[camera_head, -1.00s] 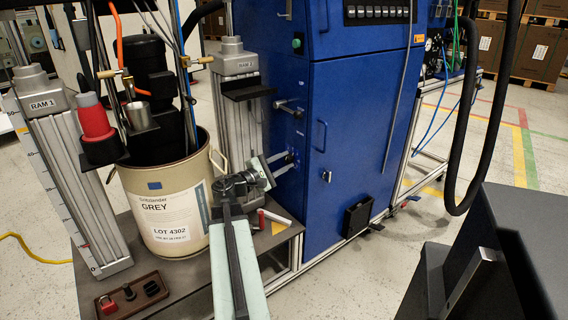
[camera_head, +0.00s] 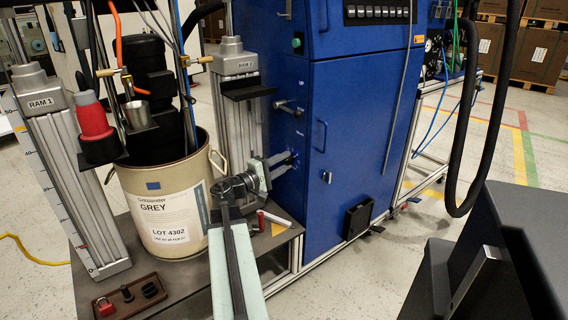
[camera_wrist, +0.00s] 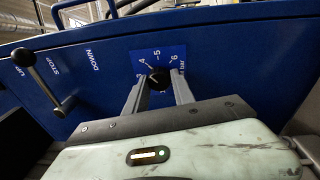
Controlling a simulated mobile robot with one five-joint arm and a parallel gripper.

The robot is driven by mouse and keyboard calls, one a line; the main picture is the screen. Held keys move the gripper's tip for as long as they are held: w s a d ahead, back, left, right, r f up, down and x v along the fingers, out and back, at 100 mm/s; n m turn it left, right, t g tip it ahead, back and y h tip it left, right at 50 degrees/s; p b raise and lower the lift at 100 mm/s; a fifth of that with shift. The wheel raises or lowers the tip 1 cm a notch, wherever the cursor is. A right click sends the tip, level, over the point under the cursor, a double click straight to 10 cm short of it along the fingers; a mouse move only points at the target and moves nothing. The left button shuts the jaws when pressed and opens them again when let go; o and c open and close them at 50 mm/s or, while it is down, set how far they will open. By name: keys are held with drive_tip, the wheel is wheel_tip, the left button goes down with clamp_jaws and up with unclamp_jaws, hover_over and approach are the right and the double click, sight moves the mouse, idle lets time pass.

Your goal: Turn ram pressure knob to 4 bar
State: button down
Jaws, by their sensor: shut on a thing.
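The ram pressure knob (camera_wrist: 159,79) is a small dark round knob on a blue scale plate (camera_wrist: 160,59) on the blue cabinet. The plate reads 4, 5, 6 and bar in the wrist view. My gripper (camera_wrist: 158,88) has one finger on each side of the knob and is shut on it. A thin light line shows near the knob's upper left, towards the 4; I cannot tell if it is the pointer or a scale mark. In the head view my gripper (camera_head: 284,160) reaches the cabinet's side, and the knob is mostly hidden there.
A lever (camera_wrist: 45,84) marked UP, STOP and DOWN sits left of the knob.

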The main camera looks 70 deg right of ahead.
drive_tip(key=shift+s, duration=0.1)
drive_tip(key=c, duration=1.1)
unclamp_jaws()
drive_tip(key=shift+o, duration=0.2)
drive_tip(key=v, duration=0.8)
drive_tip(key=shift+d, duration=0.1)
drive_tip(key=shift+f, duration=0.1)
